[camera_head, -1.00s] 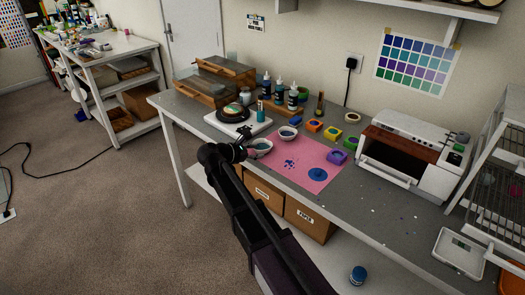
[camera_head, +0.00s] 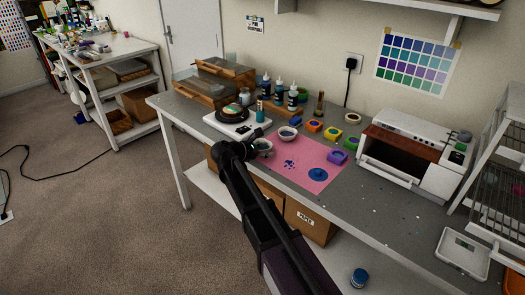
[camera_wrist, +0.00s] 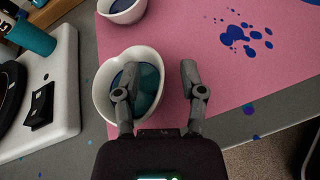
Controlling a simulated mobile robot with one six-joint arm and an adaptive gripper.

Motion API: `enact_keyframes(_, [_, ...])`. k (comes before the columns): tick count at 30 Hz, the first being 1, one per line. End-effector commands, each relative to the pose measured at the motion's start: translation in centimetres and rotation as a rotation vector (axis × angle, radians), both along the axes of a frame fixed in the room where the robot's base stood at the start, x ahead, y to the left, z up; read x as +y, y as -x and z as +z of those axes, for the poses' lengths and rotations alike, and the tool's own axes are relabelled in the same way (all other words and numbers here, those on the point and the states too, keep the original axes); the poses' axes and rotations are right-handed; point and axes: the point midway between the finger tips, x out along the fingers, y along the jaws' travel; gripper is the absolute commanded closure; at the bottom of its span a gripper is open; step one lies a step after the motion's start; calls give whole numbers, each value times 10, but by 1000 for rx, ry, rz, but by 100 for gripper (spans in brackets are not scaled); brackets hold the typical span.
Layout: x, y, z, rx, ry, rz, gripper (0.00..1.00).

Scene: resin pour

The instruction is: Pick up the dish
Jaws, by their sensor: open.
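A white heart-shaped dish (camera_wrist: 104,97) with glossy teal resin in it sits at the left edge of the pink mat (camera_wrist: 210,85) in the wrist view. In the head view the dish (camera_head: 265,148) is partly hidden by my arm. My gripper (camera_wrist: 159,67) is open. Its left finger is over the dish's inside and its right finger is outside the right rim, over the mat. The right rim lies between the fingers. I cannot tell whether either finger touches the dish.
A second white bowl (camera_head: 288,133) with blue content stands just beyond. Blue spots (camera_wrist: 247,37) mark the mat. Small coloured moulds (camera_head: 333,132) and a white oven (camera_head: 415,160) are to the right.

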Motion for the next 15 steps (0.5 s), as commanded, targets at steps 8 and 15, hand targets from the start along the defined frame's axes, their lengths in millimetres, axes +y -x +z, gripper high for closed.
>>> enact_keyframes(8, [0, 0, 0, 0, 0, 1, 47])
enact_keyframes(15, [1, 0, 0, 0, 1, 1, 59])
